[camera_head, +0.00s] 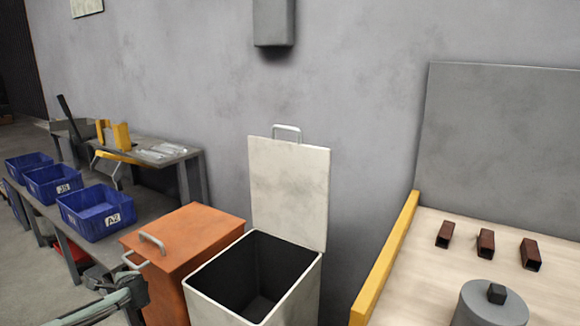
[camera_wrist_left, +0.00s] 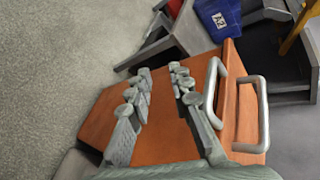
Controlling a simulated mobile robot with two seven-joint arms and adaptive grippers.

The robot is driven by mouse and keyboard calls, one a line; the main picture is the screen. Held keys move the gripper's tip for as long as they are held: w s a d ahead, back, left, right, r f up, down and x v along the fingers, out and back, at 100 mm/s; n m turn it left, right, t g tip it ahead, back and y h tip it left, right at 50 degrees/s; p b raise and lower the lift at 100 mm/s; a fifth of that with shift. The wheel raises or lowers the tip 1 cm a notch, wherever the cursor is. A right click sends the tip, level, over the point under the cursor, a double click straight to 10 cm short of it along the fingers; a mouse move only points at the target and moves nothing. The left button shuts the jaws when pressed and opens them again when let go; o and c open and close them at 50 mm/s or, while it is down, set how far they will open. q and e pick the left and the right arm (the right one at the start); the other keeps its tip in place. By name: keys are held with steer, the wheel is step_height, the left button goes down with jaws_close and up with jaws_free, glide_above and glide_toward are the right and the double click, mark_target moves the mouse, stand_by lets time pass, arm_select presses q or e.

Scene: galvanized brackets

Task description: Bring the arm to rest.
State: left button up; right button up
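My left gripper (camera_wrist_left: 160,72) shows in the left wrist view with its two fingers apart and nothing between them. In the head view, part of my left arm (camera_head: 110,302) comes in at the bottom left, beside the orange box (camera_head: 190,240). My right arm and gripper are in neither view.
A white bin (camera_head: 290,195) stands with its lid raised, dark inside. Blue crates (camera_head: 95,212) line a low bench at left. A workbench with a yellow edge (camera_head: 385,260) holds several brown tube pieces (camera_head: 486,242) and a grey round lidded thing (camera_head: 490,310). Grey floor (camera_wrist_left: 70,60) is clear.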

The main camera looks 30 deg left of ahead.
arm_select(q)
steer(key=s+d+f+n+h, duration=0.1)
steer(key=s+d+f+h, duration=0.2)
steer(key=s+d+f, duration=0.5)
steer(key=s+d+f+n+h, duration=0.15)
steer(key=s+d+f, duration=0.25)
steer(key=d+f, duration=0.65)
steer(key=s+d+f+n+h, duration=0.1)
steer(key=d+f, duration=0.3)
steer(key=d, duration=1)
steer(key=s+d+f+n+h, duration=0.2)
steer(key=s+d+f+h, duration=0.1)
steer(key=d, duration=1.1)
step_height(320, 180, down, 2)
steer(key=shift+s+f+g+h, duration=0.2)
steer(key=shift+g+h, duration=0.2)
steer(key=shift+h, duration=0.45)
steer(key=shift+d, duration=0.15)
